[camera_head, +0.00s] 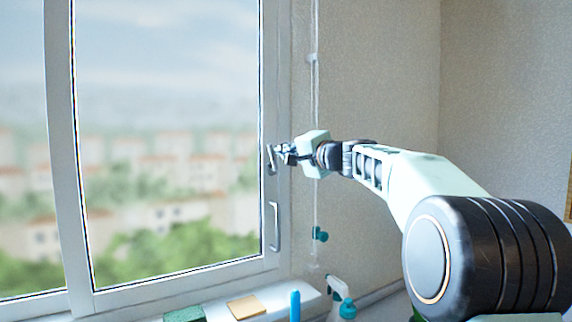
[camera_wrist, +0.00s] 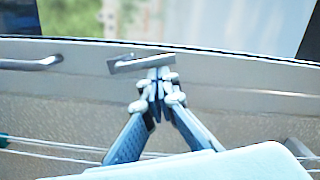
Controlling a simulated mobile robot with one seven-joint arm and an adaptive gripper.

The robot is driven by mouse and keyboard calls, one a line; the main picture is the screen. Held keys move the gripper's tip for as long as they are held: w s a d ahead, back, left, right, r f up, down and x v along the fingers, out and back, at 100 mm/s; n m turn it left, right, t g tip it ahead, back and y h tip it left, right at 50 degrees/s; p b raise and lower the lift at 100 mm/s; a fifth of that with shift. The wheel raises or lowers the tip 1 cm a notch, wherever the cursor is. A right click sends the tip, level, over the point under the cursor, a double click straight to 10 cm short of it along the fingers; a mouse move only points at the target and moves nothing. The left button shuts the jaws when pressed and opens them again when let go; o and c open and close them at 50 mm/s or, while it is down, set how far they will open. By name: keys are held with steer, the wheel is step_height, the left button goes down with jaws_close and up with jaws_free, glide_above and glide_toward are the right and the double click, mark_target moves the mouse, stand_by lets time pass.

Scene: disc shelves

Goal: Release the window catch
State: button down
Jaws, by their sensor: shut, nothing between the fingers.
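The window (camera_head: 165,140) has a white frame. A small grey catch (camera_head: 271,159) sits on the right upright of its sash, and a grey pull handle (camera_head: 275,226) is fixed below it. My gripper (camera_head: 279,155) is shut and empty, with its fingertips right at the catch. In the wrist view the closed fingertips (camera_wrist: 159,73) are beside the catch lever (camera_wrist: 142,65), close to its edge. I cannot tell whether they touch. The pull handle (camera_wrist: 32,63) shows at the left there.
A cord (camera_head: 315,100) with a teal knob (camera_head: 321,235) hangs right of the window. On the sill are a green sponge (camera_head: 185,314), a tan block (camera_head: 246,307), a blue object (camera_head: 295,305) and a spray bottle (camera_head: 341,300). The wall is to the right.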

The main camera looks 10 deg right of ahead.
steer(key=n+b, duration=0.1)
steer(key=a+n+b, duration=0.1)
steer(key=n+b, duration=0.1)
steer(key=shift+s+a+f, duration=0.25)
steer(key=shift+s+f, duration=0.05)
steer(key=shift+f, duration=0.1)
steer(key=shift+s+a+f+n+h+b, duration=0.2)
steer(key=shift+a+f+n+b, duration=0.25)
steer(key=shift+n+b, duration=1.15)
steer(key=shift+s+a+f+n+h+b, duration=0.1)
steer(key=shift+s+a+f+n+b, duration=0.35)
steer(key=shift+n+b, duration=1.1)
steer(key=shift+a+f+n+h+b, duration=0.15)
steer(key=shift+a+n+b, duration=0.55)
steer(key=shift+n+b, duration=0.85)
